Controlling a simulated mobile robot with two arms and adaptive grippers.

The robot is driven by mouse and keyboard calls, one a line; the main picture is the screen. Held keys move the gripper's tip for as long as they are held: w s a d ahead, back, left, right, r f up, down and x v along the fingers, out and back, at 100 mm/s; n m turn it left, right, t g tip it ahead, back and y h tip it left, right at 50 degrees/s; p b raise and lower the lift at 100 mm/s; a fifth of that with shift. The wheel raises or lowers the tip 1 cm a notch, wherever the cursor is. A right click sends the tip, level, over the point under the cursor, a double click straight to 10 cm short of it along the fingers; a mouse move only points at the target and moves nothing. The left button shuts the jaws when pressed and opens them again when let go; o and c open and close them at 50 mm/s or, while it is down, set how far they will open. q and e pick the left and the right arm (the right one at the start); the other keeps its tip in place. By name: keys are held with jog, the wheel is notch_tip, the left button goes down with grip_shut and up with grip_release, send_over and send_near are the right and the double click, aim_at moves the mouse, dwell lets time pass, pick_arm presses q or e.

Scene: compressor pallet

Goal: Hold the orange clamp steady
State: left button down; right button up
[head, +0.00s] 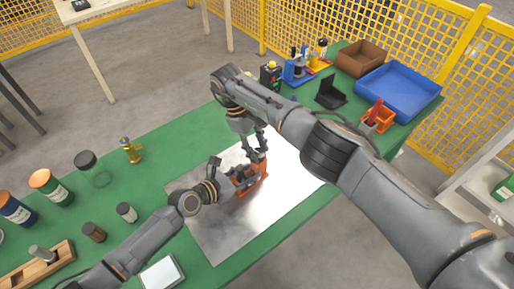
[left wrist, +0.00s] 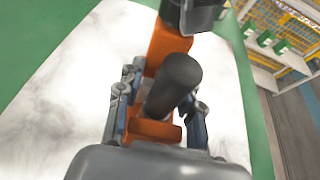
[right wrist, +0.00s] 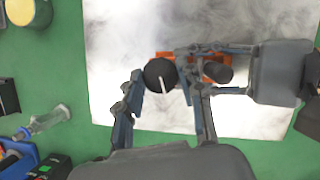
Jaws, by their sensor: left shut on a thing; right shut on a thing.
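The orange clamp (head: 250,184) stands on the pale shiny sheet (head: 215,232) on the green table. My left gripper (head: 236,176) comes in from the left and is shut on the clamp's lower orange part. In the left wrist view the clamp (left wrist: 168,45) rises between the fingers, with a black cylinder (left wrist: 178,78) in front. My right gripper (head: 258,148) reaches down from above and is shut on the clamp's top region. In the right wrist view a round black knob (right wrist: 160,75) with a pale bar lies between its fingertips. The exact contact is partly hidden.
A blue tray (head: 400,92), a brown box (head: 360,58) and a small orange holder (head: 379,118) stand at the far right. Jars (head: 50,187), a brass fitting (head: 131,151) and a wooden rack (head: 40,268) stand on the left. The sheet is otherwise clear.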

jog(key=shift+w+m+y, duration=0.1)
jog(key=shift+m+y, duration=0.3)
jog(key=shift+m, duration=0.6)
jog(key=o, duration=1.2)
